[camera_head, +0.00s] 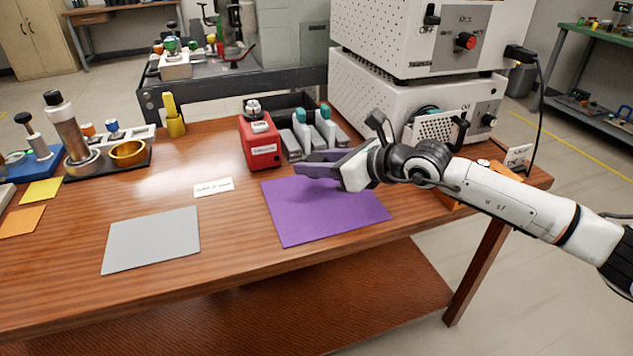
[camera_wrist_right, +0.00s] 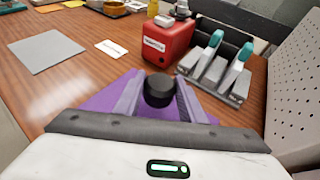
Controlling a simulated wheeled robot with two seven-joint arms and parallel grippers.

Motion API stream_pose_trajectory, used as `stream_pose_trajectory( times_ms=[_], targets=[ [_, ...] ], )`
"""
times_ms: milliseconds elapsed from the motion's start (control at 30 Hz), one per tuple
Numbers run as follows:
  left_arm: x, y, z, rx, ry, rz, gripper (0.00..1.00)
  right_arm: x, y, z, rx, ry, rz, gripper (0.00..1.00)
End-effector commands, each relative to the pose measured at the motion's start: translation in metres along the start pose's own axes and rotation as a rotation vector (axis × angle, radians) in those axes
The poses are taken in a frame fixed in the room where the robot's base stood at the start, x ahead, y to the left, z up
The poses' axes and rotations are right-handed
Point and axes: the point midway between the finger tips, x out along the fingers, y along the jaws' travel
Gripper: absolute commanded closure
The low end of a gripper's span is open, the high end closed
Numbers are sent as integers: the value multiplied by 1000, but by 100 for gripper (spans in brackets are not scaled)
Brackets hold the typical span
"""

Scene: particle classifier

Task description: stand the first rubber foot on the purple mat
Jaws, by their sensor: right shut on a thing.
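The purple mat (camera_head: 325,218) lies flat on the wooden table, right of the grey mat; part of it also shows in the right wrist view (camera_wrist_right: 106,97). My right gripper (camera_head: 305,170) is over the mat's far part. In the right wrist view its fingers (camera_wrist_right: 158,95) are shut on a black round rubber foot (camera_wrist_right: 158,88). The fingers hide the foot in the head view. I cannot tell whether the foot touches the mat. My left gripper is not in view.
A red box (camera_head: 260,142) and grey holders with teal-topped tools (camera_head: 325,130) stand just behind the purple mat. White perforated machines (camera_head: 415,95) stand at the right. A grey mat (camera_head: 150,240) and a small white label card (camera_head: 213,187) lie to the left. The table's front edge is close.

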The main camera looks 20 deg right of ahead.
Motion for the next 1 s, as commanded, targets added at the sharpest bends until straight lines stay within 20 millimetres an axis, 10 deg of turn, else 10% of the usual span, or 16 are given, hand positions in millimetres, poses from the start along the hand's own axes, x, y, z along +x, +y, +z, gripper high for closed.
stream_pose_trajectory(
  times_ms=[667,700,800,1000],
  targets=[
    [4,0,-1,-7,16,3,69,16,1,-39,-1,-1,2,86],
    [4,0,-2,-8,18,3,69,16,1,-40,-1,-1,2,62],
    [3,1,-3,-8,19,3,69,16,1,-38,-1,-1,2,45],
    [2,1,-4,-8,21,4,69,16,1,-38,-1,0,2,45]
  ],
)
